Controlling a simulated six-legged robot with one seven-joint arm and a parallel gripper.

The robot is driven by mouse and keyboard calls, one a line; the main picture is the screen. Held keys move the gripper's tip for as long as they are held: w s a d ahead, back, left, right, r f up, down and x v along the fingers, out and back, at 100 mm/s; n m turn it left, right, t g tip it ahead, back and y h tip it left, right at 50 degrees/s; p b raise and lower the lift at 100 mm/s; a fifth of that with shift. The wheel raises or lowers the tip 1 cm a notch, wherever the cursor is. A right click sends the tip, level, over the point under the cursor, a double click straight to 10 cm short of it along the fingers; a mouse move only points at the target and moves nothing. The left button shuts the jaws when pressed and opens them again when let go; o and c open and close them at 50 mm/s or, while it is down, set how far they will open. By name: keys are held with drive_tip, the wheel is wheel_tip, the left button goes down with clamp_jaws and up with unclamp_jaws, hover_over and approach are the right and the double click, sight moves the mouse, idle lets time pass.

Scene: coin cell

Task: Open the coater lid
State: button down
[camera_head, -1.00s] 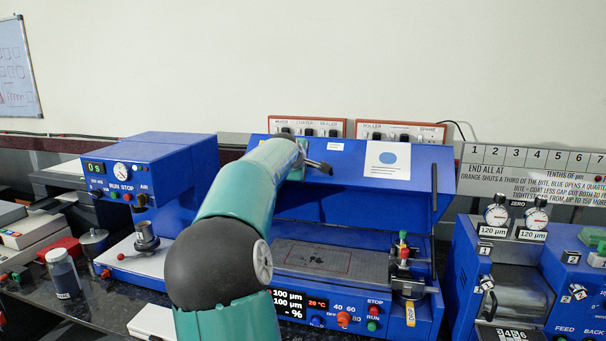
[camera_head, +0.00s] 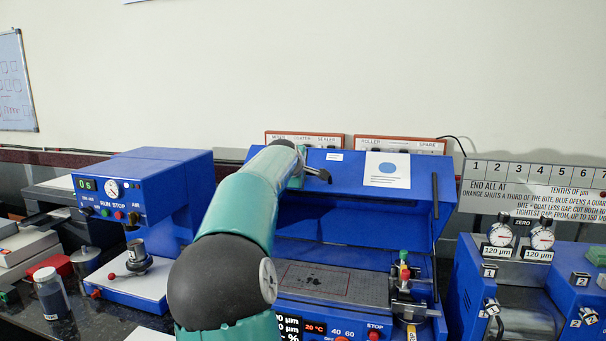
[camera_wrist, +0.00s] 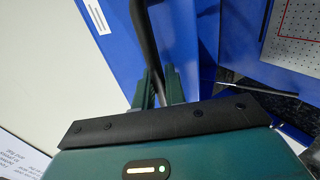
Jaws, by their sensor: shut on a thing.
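The coater's blue lid (camera_head: 350,195) is raised and leans up at the back of the coater, with a white label sheet on it. Below it the coater's grey perforated bed (camera_head: 350,283) is uncovered. My gripper (camera_wrist: 153,80) is shut on a dark bar, the lid handle (camera_wrist: 142,35), in the wrist view. In the head view the dark end of the handle (camera_head: 318,173) sticks out to the right of my green gripper at the lid's upper left. My arm hides the coater's left part and most of the gripper.
A blue machine with a gauge (camera_head: 140,195) stands left of the coater. A roller machine with two dials (camera_head: 520,270) stands close on the right. Switch boxes (camera_head: 400,145) sit behind the lid. A bottle (camera_head: 50,295) stands at the left.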

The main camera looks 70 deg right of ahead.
drive_tip(key=c, duration=1.5)
unclamp_jaws()
drive_tip(key=shift+w, duration=0.1)
drive_tip(key=shift+c, duration=0.2)
drive_tip(key=v, duration=1.3)
drive_tip(key=shift+a, duration=0.4)
drive_tip(key=shift+r, duration=0.15)
